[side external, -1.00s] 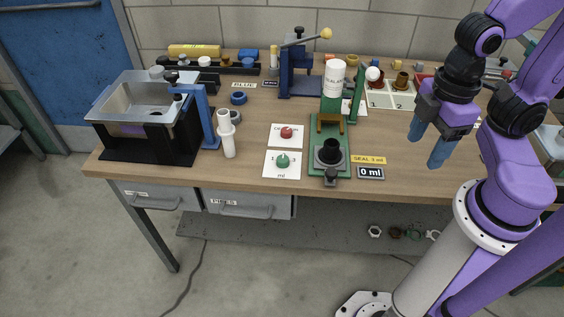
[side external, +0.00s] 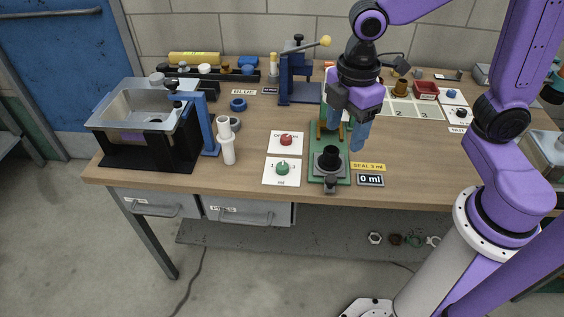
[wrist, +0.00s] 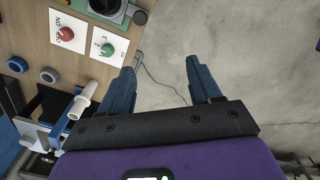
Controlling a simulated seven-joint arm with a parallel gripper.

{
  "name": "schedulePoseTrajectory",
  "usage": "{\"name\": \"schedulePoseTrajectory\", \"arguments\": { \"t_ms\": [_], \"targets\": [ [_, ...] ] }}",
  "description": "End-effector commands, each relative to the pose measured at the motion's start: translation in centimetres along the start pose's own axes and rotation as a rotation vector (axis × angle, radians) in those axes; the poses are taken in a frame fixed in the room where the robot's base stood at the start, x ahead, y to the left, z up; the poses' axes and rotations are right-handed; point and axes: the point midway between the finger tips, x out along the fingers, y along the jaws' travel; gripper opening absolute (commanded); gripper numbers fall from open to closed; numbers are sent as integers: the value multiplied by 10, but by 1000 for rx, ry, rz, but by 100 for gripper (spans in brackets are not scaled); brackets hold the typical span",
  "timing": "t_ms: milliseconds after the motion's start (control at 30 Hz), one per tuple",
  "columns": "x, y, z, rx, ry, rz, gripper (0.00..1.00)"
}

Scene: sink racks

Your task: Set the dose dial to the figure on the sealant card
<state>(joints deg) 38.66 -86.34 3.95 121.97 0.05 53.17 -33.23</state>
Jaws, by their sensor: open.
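The green dose dial (side external: 282,169) sits on a white scale plate near the front of the bench; it also shows in the wrist view (wrist: 107,50). Its exact setting is too small to read. The yellow sealant card (side external: 368,167) reads "SEAL 3 ml" and lies right of the green dispenser stand (side external: 329,165). Below the card, a small display (side external: 370,180) reads "0 ml". My gripper (side external: 346,140) is open and empty, above and right of the dial, in front of the dispenser's upper part. In the wrist view, my open fingers (wrist: 157,82) point over the floor past the bench edge.
A red knob (side external: 286,140) on its own plate stands just behind the dial. A white pipe fitting (side external: 228,145) stands left of it, beside the black-framed sink (side external: 150,145). A blue press (side external: 298,80) stands behind.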

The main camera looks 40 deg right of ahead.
Motion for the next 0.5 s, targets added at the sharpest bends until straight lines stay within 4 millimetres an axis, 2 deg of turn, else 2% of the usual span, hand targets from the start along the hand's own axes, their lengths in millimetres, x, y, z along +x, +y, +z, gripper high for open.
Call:
{"name": "schedulePoseTrajectory", "arguments": {
  "t_ms": [33, 100, 300, 400, 500],
  "targets": [
    [4, 20, -10, -33, -5, -3, 63],
    [10, 46, -21, -94, -7, -4, 63],
    [30, 116, -40, -248, -12, -9, 63],
    [38, 139, -43, -304, -12, -10, 63],
    [43, 153, -43, -339, -13, -11, 63]
  ]
}}
